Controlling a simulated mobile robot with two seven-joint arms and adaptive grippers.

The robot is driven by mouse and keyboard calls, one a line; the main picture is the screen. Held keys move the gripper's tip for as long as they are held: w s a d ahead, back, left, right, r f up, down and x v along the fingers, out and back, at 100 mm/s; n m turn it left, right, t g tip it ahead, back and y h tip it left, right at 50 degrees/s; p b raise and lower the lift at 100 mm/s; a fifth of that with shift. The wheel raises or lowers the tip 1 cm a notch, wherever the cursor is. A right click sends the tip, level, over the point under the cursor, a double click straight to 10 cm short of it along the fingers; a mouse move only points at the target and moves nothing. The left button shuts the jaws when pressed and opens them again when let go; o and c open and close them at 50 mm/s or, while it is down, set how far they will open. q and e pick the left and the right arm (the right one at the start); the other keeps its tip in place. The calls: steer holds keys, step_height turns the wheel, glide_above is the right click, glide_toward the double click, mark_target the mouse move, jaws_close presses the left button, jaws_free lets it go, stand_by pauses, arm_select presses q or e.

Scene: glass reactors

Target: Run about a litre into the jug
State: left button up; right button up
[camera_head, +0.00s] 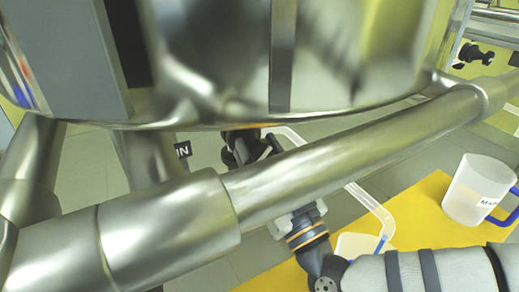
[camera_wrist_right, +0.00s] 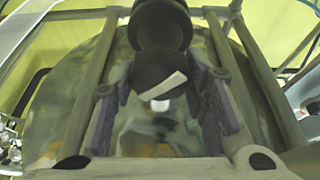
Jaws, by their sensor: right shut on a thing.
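My right arm comes in from the lower right in the head view, and a steel pipe hides part of its gripper. The right gripper (camera_wrist_right: 160,98) is shut on a black valve knob (camera_wrist_right: 160,72) with a white mark, one finger on each side. A clear bent tube (camera_head: 372,205) runs down from the valve area to the right. A white translucent jug (camera_head: 476,190) with a blue handle and a partly legible label stands upright at the right. A second whitish container (camera_head: 356,246) is partly hidden under the tube's lower end. My left gripper is out of view.
A large shiny vessel (camera_head: 330,60) fills the top of the head view. A thick steel frame pipe (camera_head: 350,150) crosses in front of the valve area. A dark tag (camera_head: 183,150) hangs at the left. The jug stands on a yellow surface (camera_head: 425,215).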

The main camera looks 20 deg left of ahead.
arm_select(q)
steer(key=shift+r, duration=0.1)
arm_select(e)
steer(key=shift+m, duration=0.3)
steer(key=m+t+h+p, duration=0.1)
steer(key=m, duration=0.2)
steer(key=m+t+h+p, duration=0.1)
steer(key=m+h, duration=0.1)
steer(key=m, duration=0.1)
steer(key=shift+r, duration=0.1)
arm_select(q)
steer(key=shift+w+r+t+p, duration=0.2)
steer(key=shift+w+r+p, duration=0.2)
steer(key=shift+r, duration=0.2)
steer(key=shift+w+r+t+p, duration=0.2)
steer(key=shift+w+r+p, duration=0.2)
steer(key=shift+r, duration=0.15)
arm_select(e)
steer(key=shift+m+t+h, duration=0.3)
steer(key=shift+m+h, duration=0.9)
steer(key=shift+m, duration=1.3)
steer(key=shift+f, duration=0.2)
steer(key=o, duration=1.2)
steer(key=shift+w, duration=0.1)
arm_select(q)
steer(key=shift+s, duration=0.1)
arm_select(e)
steer(key=v, duration=1.2)
steer(key=shift+r, duration=0.1)
